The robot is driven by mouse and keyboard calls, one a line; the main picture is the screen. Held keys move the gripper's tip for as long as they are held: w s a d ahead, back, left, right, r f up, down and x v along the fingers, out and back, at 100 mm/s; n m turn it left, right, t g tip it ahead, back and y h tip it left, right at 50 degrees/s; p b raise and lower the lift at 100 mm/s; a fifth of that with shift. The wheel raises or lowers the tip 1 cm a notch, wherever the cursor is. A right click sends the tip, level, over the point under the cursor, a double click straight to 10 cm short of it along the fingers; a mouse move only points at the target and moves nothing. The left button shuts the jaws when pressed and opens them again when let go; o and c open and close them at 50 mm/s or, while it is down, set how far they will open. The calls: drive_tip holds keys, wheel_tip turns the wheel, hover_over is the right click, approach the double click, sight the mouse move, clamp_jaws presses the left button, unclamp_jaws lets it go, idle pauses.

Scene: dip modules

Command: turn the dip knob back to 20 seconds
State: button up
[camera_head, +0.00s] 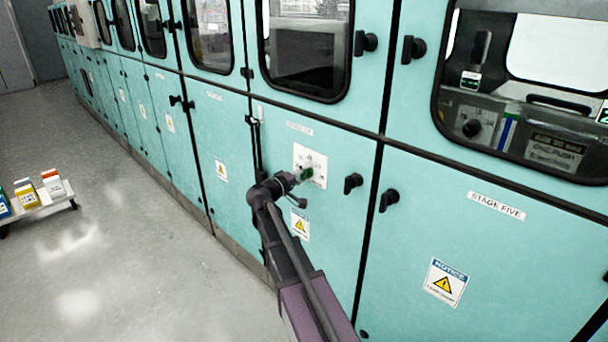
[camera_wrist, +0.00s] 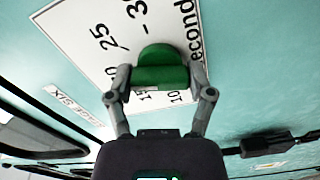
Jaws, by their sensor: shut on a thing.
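The dip knob is green and sits on a white dial plate (camera_head: 312,160) on the teal panel below a stage label. In the wrist view the knob (camera_wrist: 161,68) is between the two fingers of my gripper (camera_wrist: 161,90), which is shut on it. The dial plate (camera_wrist: 85,38) shows the numbers 25, 15 and 10, a 3 that is partly cut off, and part of the word "seconds". The 20 mark cannot be made out, and the knob's exact setting cannot be told. In the head view my gripper (camera_head: 298,178) reaches the plate and partly covers the knob.
Black door handles (camera_head: 353,183) stand out just right of the plate, and another handle (camera_head: 388,200) is on the neighbouring panel. A low white cart (camera_head: 40,205) with several boxes stands at the far left. The grey floor (camera_head: 130,270) between is clear.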

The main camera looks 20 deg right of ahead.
drive_tip(key=shift+n, duration=1.5)
drive_tip(key=o, duration=1.1)
drive_tip(key=v, duration=1.2)
